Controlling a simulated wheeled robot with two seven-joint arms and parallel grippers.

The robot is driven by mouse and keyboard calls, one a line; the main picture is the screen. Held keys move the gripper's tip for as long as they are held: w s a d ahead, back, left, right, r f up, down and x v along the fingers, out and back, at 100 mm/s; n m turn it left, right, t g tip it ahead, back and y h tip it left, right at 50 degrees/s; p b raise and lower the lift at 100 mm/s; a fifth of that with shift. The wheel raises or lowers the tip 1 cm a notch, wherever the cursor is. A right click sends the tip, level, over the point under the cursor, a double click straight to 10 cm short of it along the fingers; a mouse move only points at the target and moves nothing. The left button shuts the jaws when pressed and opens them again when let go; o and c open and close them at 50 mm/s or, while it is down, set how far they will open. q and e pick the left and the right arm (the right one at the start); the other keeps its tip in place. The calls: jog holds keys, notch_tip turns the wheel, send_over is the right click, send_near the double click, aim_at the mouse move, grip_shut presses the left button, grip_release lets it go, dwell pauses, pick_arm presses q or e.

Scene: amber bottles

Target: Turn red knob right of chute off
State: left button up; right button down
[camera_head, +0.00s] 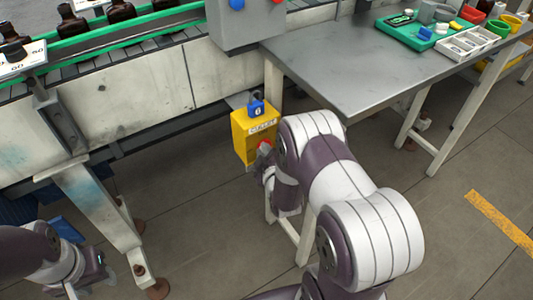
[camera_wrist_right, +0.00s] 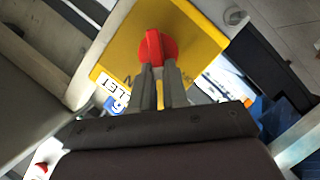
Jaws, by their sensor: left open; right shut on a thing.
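The red knob (camera_wrist_right: 155,46) sits on the face of a yellow box (camera_wrist_right: 197,32) with a white lettered label. My right gripper (camera_wrist_right: 158,72) is shut on the red knob, one finger on each side. In the head view my right arm hides most of this gripper. My left gripper (camera_head: 98,262) is at the lower left, away from the box and open, its fingers barely visible. I cannot make out a chute for certain.
A conveyor with amber bottles (camera_head: 121,12) runs along the upper left. A grey control box (camera_head: 245,25) stands above. A metal table (camera_head: 345,70) with trays is at right. The floor at lower right is clear.

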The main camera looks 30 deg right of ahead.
jog(key=shift+a+f+n+t+h+b, duration=0.15)
jog(key=shift+f+n+t+h+b, duration=0.25)
jog(key=shift+n+b, duration=0.55)
jog(key=shift+a+f+n+t+h+b, duration=0.1)
jog(key=shift+f+n+t+h+b, duration=0.3)
jog(key=shift+n, duration=0.9)
jog(key=shift+a+f+n+t+h+b, duration=0.25)
jog(key=shift+n+t+b, duration=0.25)
jog(key=shift+n+b, duration=0.5)
jog(key=shift+d+n, duration=0.15)
jog(key=shift+n, duration=0.1)
jog(key=c, duration=1.1)
grip_release()
jog(key=shift+r, duration=0.1)
jog(key=shift+c, duration=0.2)
